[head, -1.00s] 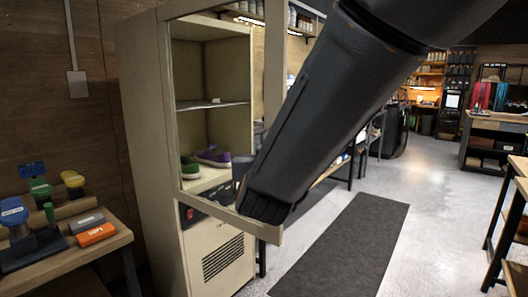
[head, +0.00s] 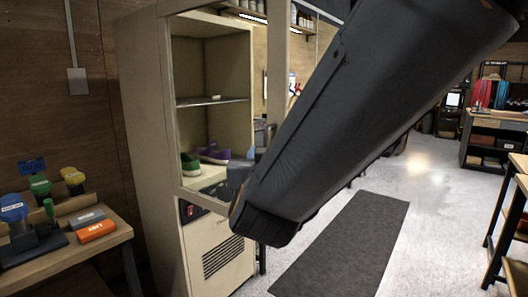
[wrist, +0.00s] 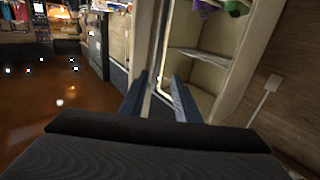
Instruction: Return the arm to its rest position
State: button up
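My arm reaches diagonally across the head view in front of the beige cabinet (head: 155,160). My gripper (wrist: 160,92) shows in the wrist view with its two fingers apart and nothing between them. In the head view the fingers are mostly hidden behind my arm's dark link. A green shoe (head: 190,166) and a purple shoe (head: 213,154) sit inside the cabinet, below a thin shelf (head: 210,101). The purple shoe also shows at the top of the wrist view (wrist: 205,7).
The cabinet's framed door (head: 275,75) is close to my arm, which hides its lower right part. A dark mat (head: 345,245) lies on open floor at right.

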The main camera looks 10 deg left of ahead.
jog(key=shift+s+d, duration=0.1)
jog(key=shift+s, duration=0.5)
jog(key=s+d+f+g, duration=0.1)
jog(key=d+f+g, duration=0.45)
jog(key=f, duration=0.45)
jog(key=s+d+f+g, duration=0.1)
jog(key=d+f+g, duration=0.3)
jog(key=d+f, duration=0.45)
jog(key=s+d+f+g+h, duration=0.1)
jog(key=s+d+f+g, duration=0.3)
jog(key=s+d, duration=0.2)
jog(key=s+d+f+m+g+h, duration=0.1)
jog(key=s+d+f+g, duration=0.3)
jog(key=s+d, duration=0.3)
jog(key=s+f, duration=0.1)
jog(key=s, duration=0.2)
jog(key=shift+d+m+h, duration=0.3)
